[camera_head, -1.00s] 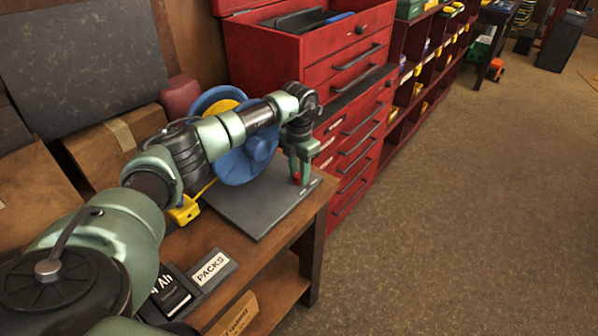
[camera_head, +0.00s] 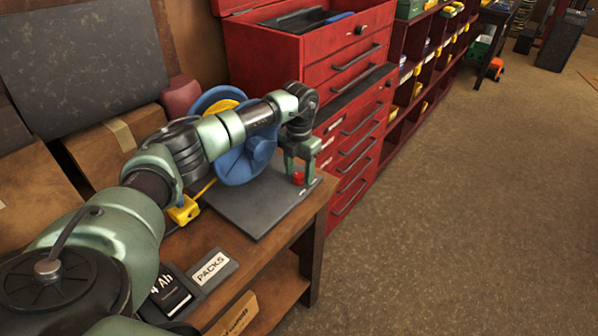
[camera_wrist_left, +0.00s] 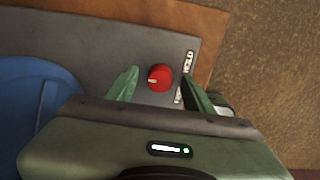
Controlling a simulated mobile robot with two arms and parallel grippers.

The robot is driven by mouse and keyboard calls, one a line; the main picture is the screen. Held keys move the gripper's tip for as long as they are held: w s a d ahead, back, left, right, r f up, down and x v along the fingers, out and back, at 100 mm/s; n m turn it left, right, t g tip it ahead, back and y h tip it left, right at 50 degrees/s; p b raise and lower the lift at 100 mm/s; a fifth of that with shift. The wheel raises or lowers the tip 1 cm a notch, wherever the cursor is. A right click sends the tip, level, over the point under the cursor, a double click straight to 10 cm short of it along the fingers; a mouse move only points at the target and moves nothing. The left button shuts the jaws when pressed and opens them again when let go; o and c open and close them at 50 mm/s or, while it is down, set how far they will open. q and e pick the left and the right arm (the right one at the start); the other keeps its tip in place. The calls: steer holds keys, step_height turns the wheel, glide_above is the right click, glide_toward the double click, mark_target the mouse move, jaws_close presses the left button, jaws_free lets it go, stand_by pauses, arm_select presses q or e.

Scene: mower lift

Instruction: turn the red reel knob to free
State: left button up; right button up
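The red reel knob (camera_head: 298,178) sits on the grey base plate (camera_head: 252,211) near its right corner, and the blue reel (camera_head: 246,160) stands to its left. In the left wrist view the knob (camera_wrist_left: 160,77) shows a pale pointer mark on its left side, and part of a white label (camera_wrist_left: 188,62) lies to its right. My left gripper (camera_head: 299,176) points down over the knob. In the left wrist view its fingers (camera_wrist_left: 160,84) are spread wide, one on each side of the knob, with gaps showing. My right gripper is not in view.
The plate lies on a wooden bench (camera_head: 240,262). A yellow piece (camera_head: 184,211) hangs at the reel's cord end. A red tool chest (camera_head: 345,75) stands close behind the gripper. A PACKS holder (camera_head: 211,268) is on the bench front. Open floor lies to the right.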

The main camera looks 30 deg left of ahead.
mark_target(299, 175)
arm_select(q)
step_height(299, 175, up, 8)
steer(key=shift+f+b, duration=0.1)
steer(key=shift+b, duration=0.75)
steer(key=shift+f, duration=0.1)
